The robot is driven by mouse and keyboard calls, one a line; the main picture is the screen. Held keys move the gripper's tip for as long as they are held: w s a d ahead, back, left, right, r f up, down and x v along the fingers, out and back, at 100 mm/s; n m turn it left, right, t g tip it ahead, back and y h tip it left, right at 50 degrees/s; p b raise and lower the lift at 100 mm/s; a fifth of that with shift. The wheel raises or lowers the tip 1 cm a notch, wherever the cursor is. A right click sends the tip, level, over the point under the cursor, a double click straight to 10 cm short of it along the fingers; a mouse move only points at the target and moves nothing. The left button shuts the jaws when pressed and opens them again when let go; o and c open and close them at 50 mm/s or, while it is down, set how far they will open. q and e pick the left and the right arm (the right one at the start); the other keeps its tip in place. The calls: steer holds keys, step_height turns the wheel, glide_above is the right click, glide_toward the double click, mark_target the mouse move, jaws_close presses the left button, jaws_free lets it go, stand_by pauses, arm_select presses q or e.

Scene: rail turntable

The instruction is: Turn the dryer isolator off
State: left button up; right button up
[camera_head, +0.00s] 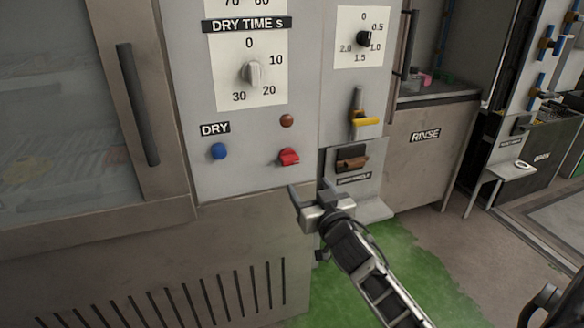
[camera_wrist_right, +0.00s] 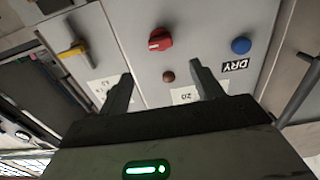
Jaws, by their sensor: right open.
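A red rotary switch (camera_head: 288,157), which I take for the dryer isolator, sits low on the grey DRY panel (camera_head: 235,175). No label on it can be read. It shows in the right wrist view (camera_wrist_right: 160,39) beyond and between my fingers, with a light bar across its face. My right gripper (camera_head: 309,188) is open and empty, just below and right of the switch in the head view, apart from it. It shows in the right wrist view (camera_wrist_right: 162,82) with its two fingers spread. My left gripper is not in view.
Near the switch are a brown lamp (camera_head: 287,120), a blue button (camera_head: 219,151) and a DRY TIME dial (camera_head: 252,73). To the right are a yellow handle (camera_head: 365,121) and a brown rocker (camera_head: 352,164) above a grey ledge. A door handle (camera_head: 138,105) stands out at left.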

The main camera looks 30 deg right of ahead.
mark_target(292, 163)
steer(key=b+x, duration=0.1)
steer(key=x, duration=1.1)
steer(key=shift+w, duration=0.25)
steer(key=c, duration=1)
